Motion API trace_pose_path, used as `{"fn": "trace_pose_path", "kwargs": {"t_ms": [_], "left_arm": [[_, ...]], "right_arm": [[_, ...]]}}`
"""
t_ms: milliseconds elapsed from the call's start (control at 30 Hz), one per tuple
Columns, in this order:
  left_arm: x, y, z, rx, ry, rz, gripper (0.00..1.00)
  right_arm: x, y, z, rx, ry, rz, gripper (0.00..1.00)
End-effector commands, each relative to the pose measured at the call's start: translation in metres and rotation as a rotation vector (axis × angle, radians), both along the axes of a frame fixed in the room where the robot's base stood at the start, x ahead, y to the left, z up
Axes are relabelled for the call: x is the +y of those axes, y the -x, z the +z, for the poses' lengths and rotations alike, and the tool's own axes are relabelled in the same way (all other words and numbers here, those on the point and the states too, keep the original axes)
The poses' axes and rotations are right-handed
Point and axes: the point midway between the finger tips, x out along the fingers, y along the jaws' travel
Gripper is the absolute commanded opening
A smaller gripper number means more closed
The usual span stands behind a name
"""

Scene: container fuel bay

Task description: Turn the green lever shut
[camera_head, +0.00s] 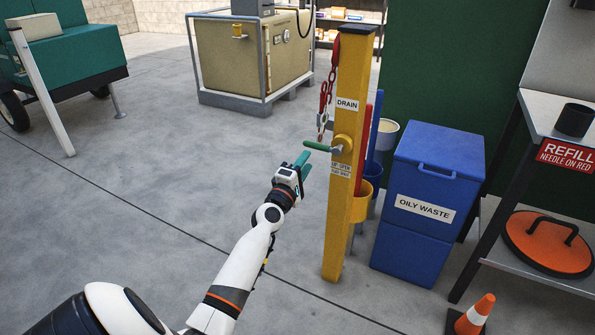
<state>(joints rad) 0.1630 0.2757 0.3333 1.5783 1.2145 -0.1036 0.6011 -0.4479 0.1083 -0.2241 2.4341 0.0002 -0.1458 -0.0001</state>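The green lever (317,146) sticks out to the left, close to level, from a valve on the yellow post (345,200). The post bears a DRAIN label (347,104) above the lever and a small label (340,168) below it, too small to read surely. My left gripper (306,161) has teal fingers that point up and right. They are a little below and left of the lever, with a small gap between the fingertips. The gripper looks open and empty, and appears apart from the lever. My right gripper is out of view.
A red chain (327,95) hangs beside the post above the lever. Behind the post stand a yellow bucket (361,205) and the blue OILY WASTE bin (425,190). A metal table (560,118) and an orange cone (475,314) are at right. The floor left of the post is clear.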

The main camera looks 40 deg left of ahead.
Motion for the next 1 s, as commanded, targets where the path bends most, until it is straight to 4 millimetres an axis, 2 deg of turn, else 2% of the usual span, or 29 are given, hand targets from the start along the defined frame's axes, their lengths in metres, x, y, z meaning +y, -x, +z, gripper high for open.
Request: {"fn": "trace_pose_path", "kwargs": {"t_ms": [100,300,900,1000], "left_arm": [[-0.005,0.021,-0.004,0.002,0.0,0.0,0.37],[-0.009,0.038,-0.008,0.0,0.0,0.001,0.37],[-0.01,0.04,-0.009,0.0,0.0,0.0,0.37],[-0.02,0.041,-0.01,0.012,-0.039,-0.011,0.37]], "right_arm": [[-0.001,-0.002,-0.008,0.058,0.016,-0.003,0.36],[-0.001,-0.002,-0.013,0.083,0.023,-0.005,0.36],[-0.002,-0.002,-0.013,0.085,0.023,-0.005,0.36],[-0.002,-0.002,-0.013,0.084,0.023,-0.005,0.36]]}}
